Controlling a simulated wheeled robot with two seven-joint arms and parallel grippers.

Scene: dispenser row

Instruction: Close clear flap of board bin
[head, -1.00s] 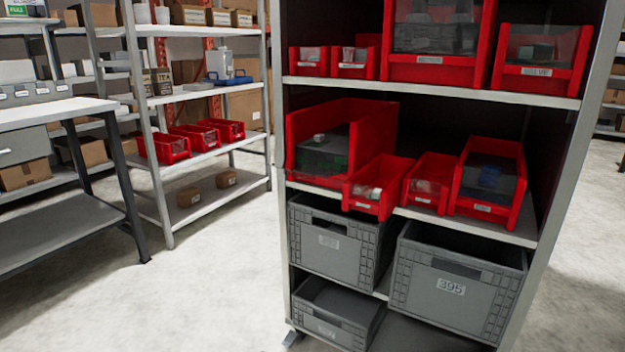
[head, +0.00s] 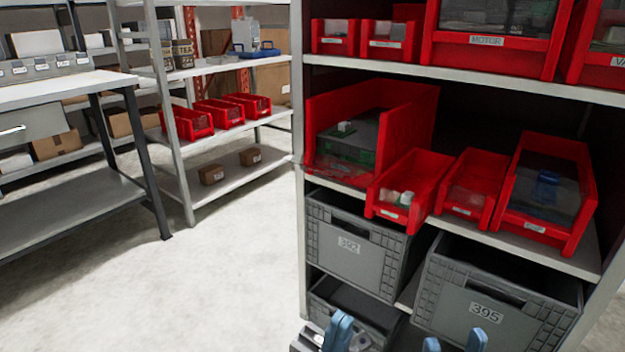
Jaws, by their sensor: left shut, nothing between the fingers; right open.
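The large red bin (head: 412,120) at the left of the middle shelf holds green boards (head: 345,152) and a small white block. Its label is not readable, and I take it for the board bin. A dark pane-like surface shows inside it, but I cannot make out the clear flap's edges or its position. My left gripper (head: 338,333) is shut and empty at the bottom edge, in front of the lower grey crates and well below the bin. My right gripper (head: 455,342) is open and empty, lower right of the bin; only its blue fingertips show.
Smaller red bins (head: 411,190) stand right of the large bin, some jutting past the shelf edge. Grey crates (head: 350,245) sit below and more red bins above. Left of the cabinet is open floor (head: 235,270), with a workbench (head: 60,190) beyond.

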